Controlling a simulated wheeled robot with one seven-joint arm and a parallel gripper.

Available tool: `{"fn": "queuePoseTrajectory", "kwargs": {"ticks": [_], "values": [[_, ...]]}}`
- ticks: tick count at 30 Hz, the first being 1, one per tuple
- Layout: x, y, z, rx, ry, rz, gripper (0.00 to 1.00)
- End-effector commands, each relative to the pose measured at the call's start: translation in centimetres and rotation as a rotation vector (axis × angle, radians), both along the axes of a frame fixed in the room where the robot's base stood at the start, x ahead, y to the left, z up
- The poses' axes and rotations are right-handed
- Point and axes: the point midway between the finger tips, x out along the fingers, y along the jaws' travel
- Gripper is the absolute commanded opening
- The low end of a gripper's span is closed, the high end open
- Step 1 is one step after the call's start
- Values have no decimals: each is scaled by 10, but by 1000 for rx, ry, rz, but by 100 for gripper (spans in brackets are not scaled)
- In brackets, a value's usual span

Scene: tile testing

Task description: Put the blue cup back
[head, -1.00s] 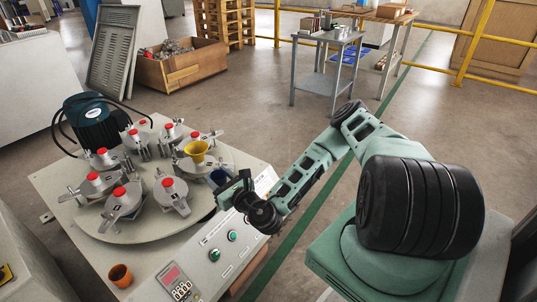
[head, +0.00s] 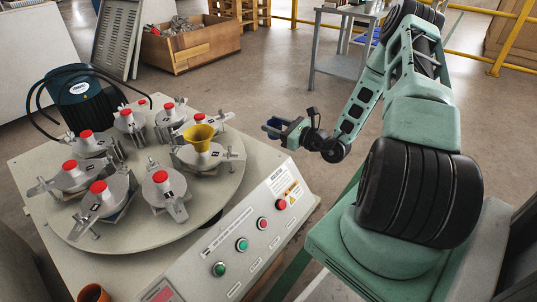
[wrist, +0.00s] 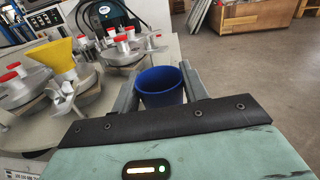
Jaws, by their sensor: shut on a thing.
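The blue cup (wrist: 160,88) is held upright between the two fingers of my gripper (wrist: 158,74) in the wrist view. An orange-brown cup (head: 93,293) stands at the lower left of the head view, partly cut off by the frame edge.
The turntable (head: 222,180) carries several clamped, red-knobbed stations, one with a yellow funnel (head: 199,137). A control panel (head: 250,237) with buttons slopes along the machine's front. A grey side table (head: 340,62) and a wooden crate (head: 187,45) stand behind, with open floor between.

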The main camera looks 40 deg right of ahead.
Motion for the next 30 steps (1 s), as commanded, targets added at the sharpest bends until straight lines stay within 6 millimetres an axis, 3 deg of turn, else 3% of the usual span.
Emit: {"fn": "queuePoseTrajectory", "kwargs": {"ticks": [1,6,16,29,30], "values": [[0,1,-15,2,1,1,17],[0,1,-46,1,1,1,17],[1,1,-84,0,-1,1,17],[0,1,-89,0,-1,0,17],[1,1,-89,0,-1,0,52]]}}
